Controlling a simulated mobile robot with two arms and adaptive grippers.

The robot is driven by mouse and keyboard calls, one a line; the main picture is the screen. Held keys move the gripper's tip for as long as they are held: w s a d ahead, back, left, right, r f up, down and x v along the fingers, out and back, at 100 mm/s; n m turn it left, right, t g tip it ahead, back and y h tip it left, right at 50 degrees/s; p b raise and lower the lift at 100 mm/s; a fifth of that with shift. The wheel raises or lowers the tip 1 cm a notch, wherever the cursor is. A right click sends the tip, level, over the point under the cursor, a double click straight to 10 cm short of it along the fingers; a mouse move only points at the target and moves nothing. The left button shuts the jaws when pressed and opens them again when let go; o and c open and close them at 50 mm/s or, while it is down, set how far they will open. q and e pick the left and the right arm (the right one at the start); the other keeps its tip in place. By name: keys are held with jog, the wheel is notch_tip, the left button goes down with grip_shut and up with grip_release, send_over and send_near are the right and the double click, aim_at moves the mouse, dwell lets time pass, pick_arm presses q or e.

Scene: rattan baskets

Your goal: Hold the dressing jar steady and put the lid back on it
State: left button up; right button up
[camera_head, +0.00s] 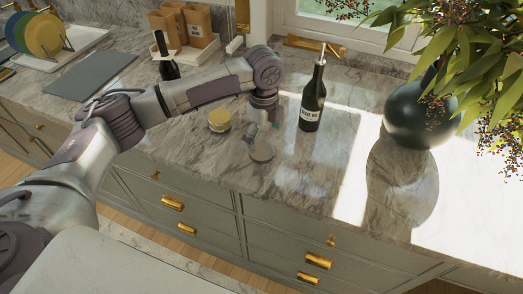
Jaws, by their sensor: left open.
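A small squat jar (219,120) with a pale yellow band stands on the marble counter, left of my left gripper. A flat round grey piece (261,151), which looks like the lid, lies on the counter nearer the front edge. My left arm reaches across from the left and bends down at the wrist. My left gripper (256,132) points down just behind the grey piece, open, with nothing seen between its fingers. It is apart from the jar; whether it touches the grey piece is too small to tell. My right gripper is not in view.
A dark oil bottle (313,98) stands close to the right of my gripper. A dark round vase (418,115) with leaves stands farther right. Another bottle (166,58) stands behind my forearm. A grey board (90,76) and a plate rack (40,40) are at the left.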

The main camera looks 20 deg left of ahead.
aim_at(263, 152)
pick_arm(q)
jog(key=shift+s+f, duration=0.1)
jog(key=shift+f, duration=0.3)
notch_tip(263, 152, down, 4)
jog(key=shift+r+p, duration=0.15)
jog(key=shift+p, duration=0.7)
jog(key=shift+f, duration=0.3)
jog(key=c, duration=0.9)
